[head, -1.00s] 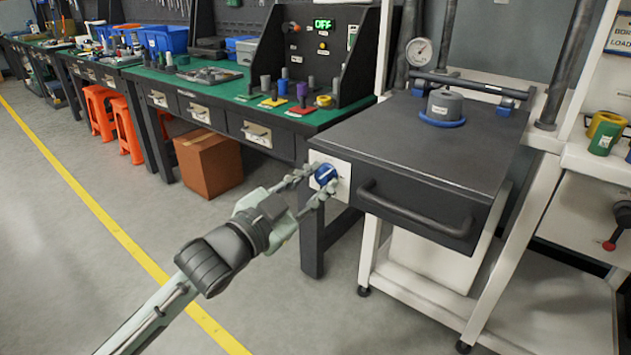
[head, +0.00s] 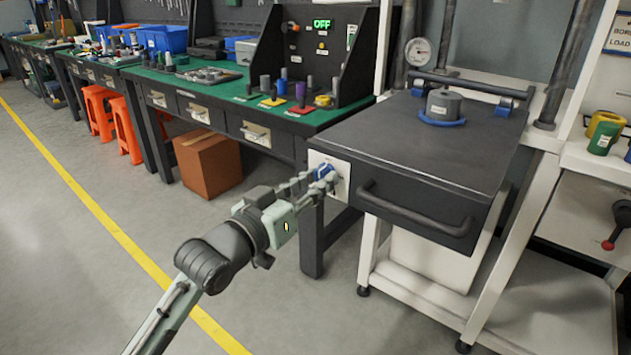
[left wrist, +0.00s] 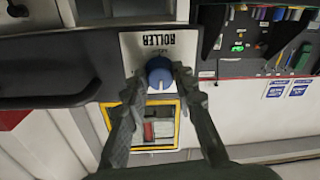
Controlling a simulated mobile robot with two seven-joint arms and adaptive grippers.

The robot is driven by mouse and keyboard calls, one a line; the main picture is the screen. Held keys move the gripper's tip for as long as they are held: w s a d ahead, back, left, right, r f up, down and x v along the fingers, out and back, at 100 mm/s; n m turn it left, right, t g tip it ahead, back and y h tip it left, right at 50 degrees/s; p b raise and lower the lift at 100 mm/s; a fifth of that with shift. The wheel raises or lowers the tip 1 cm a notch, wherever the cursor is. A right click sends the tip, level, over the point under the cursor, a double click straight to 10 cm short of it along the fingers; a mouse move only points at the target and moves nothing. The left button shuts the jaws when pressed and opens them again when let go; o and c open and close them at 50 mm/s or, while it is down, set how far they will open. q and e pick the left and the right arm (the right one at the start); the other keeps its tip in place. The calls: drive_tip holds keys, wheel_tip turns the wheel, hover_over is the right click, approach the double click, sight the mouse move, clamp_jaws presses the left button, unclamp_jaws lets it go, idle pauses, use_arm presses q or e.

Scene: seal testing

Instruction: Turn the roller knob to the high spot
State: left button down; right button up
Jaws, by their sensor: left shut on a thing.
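The blue roller knob (head: 325,172) sits on a white plate (head: 343,178) at the front left of the dark bench unit. My left gripper (head: 320,182) comes in from the lower left and is shut on the knob. In the left wrist view, the blue knob (left wrist: 159,70) lies between the two fingertips of my left gripper (left wrist: 158,82). The word ROLLER reads upside down on the white plate (left wrist: 158,43) there. The spot markings around the knob are too small or covered to read. My right gripper is not in view.
A dark handle bar (head: 415,210) sticks out to the right of the knob. The floor at the left is clear.

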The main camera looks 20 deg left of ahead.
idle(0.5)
use_arm(q)
drive_tip(key=c, duration=1.4)
unclamp_jaws()
drive_tip(key=shift+o, duration=0.9)
drive_tip(key=v, duration=0.7)
drive_tip(key=shift+s, duration=0.25)
